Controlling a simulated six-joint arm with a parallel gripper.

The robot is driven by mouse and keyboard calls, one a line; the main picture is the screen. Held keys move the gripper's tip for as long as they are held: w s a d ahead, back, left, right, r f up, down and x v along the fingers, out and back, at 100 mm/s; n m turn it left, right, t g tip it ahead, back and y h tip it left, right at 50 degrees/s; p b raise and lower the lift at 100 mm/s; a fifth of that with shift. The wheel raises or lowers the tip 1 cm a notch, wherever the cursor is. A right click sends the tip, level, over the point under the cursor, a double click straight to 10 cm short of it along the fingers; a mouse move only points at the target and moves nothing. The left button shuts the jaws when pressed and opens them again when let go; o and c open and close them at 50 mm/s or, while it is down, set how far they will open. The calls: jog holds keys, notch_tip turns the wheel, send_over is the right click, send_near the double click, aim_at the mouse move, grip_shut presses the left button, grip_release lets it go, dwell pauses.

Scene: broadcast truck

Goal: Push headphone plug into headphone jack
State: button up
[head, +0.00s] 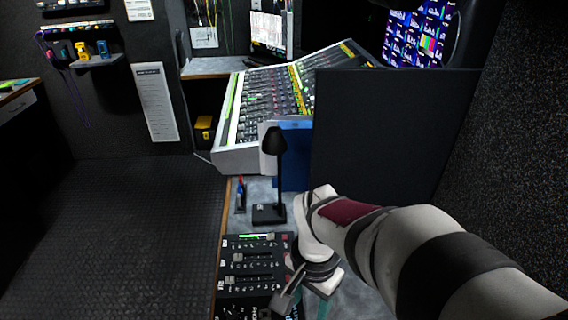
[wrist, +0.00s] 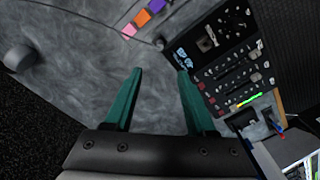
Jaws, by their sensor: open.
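My gripper (wrist: 160,72) is open in the wrist view. Its two green fingers stand apart with only bare grey worktop between them. In the head view my gripper (head: 309,308) is at the bottom edge, just right of the black control panel (head: 250,262). The panel also shows in the wrist view (wrist: 222,62), right of the fingers, with faders and knobs. I cannot make out the headphone jack on it. A thin dark line ends in a small dark tip (wrist: 159,44) beyond the fingers; I cannot tell whether it is the headphone plug.
Pink, orange and purple tags (wrist: 144,16) lie beyond the fingers. A grey round object (wrist: 18,57) is at the far left. A black desk lamp (head: 270,175) stands behind the panel. A large mixing console (head: 225,158) and a dark upright board (head: 390,135) are farther back.

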jog(key=f, duration=1.5)
jog(key=shift+s+a+f, duration=0.15)
jog(key=shift+s, duration=0.05)
grip_shut()
